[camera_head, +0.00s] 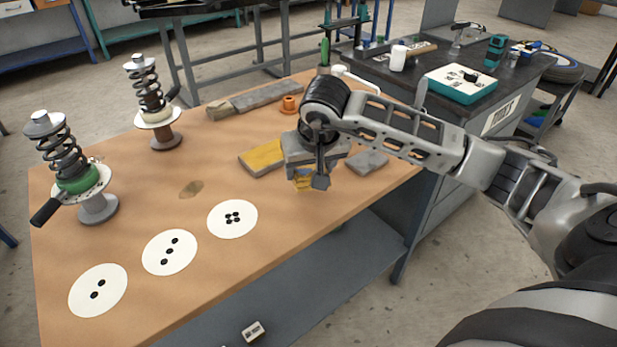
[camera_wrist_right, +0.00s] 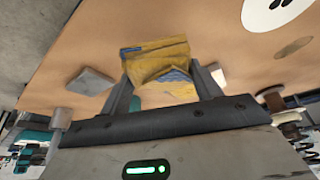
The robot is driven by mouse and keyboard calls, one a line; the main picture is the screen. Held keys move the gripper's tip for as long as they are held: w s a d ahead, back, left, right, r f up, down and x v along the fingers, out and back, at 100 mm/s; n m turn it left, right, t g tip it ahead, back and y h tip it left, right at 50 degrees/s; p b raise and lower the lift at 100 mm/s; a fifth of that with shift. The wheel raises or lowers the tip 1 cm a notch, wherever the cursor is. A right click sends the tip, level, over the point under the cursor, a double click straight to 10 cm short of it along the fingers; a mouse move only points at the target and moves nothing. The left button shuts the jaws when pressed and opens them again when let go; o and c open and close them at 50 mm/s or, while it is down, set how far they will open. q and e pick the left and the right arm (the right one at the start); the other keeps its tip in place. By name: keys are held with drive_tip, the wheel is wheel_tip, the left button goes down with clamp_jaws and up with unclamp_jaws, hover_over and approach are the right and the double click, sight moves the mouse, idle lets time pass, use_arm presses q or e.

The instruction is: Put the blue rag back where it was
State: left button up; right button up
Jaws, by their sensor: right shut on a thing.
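My right gripper (camera_head: 311,180) is over the right part of the wooden table, pointing down. It is shut on a folded yellow cloth with blue patches (camera_head: 301,181); in the right wrist view this cloth (camera_wrist_right: 155,56) sits between the two fingers. Whether the cloth is clear of the tabletop is hard to tell. A flat yellow cloth or pad (camera_head: 262,157) lies just left of the gripper. A flat grey-blue piece (camera_head: 367,162) lies to its right and also shows in the wrist view (camera_wrist_right: 90,82). No plainly blue rag shows. My left gripper is not in view.
Two spring struts (camera_head: 62,155) (camera_head: 148,92) stand on round bases at the table's left. Three white discs with black dots (camera_head: 232,218) lie along the front. An orange part (camera_head: 289,105) and a long grey piece (camera_head: 268,95) lie at the back. A dark bench stands right.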

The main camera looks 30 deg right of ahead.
sight(308, 192)
drive_tip(key=shift+w+f, duration=0.2)
drive_tip(key=shift+f, duration=0.1)
drive_tip(key=shift+s+x, duration=0.2)
drive_tip(key=shift+x, duration=0.7)
drive_tip(key=shift+s+x, duration=0.2)
drive_tip(key=shift+x, duration=0.65)
drive_tip(key=shift+a+f, duration=0.1)
drive_tip(key=shift+f, duration=0.1)
drive_tip(key=shift+f, duration=0.2)
drive_tip(key=o, duration=0.9)
drive_tip(key=shift+r, duration=0.1)
